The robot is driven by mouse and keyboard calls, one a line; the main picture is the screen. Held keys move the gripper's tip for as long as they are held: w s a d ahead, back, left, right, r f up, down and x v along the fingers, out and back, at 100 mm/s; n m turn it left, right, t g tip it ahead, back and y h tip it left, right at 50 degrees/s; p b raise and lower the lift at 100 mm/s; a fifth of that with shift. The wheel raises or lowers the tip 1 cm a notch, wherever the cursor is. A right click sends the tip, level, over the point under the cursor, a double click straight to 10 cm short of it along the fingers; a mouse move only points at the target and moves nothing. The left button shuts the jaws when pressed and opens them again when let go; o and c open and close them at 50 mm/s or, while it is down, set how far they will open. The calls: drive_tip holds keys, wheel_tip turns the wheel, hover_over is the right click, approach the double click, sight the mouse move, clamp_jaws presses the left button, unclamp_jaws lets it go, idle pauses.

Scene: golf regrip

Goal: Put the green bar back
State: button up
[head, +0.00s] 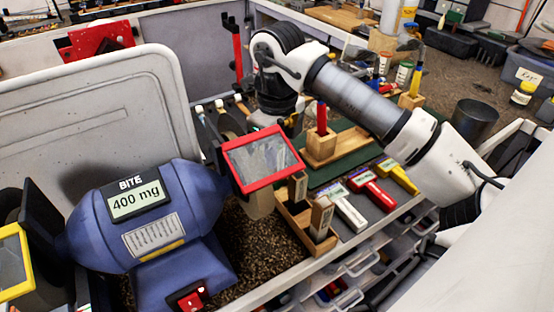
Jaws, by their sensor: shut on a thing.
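I cannot make out a green bar in the head view. My arm reaches in from the right, and its dark wrist (276,95) points down behind the grinder's red-framed shield (262,158). My gripper is hidden behind that shield, so its fingers and anything in them do not show. A wooden rack (291,221) stands right of the grinder. Two upright blocks stand in it, a rear one (298,187) and a front one (321,217). Their colours look brown and dark, and I cannot tell whether either is the bar.
A blue bench grinder (150,225) reading 400 mg fills the left front. White (349,208), red (373,190) and yellow (399,176) handled tools lie right of the rack. Clear drawers sit below the bench edge.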

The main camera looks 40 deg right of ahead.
drive_tip(key=shift+f, duration=0.5)
drive_tip(key=shift+r, duration=0.1)
drive_tip(key=o, duration=0.9)
drive_tip(key=shift+o, duration=0.2)
wheel_tip(320, 180, up, 12)
drive_tip(key=b, duration=0.1)
drive_tip(key=shift+b, duration=0.3)
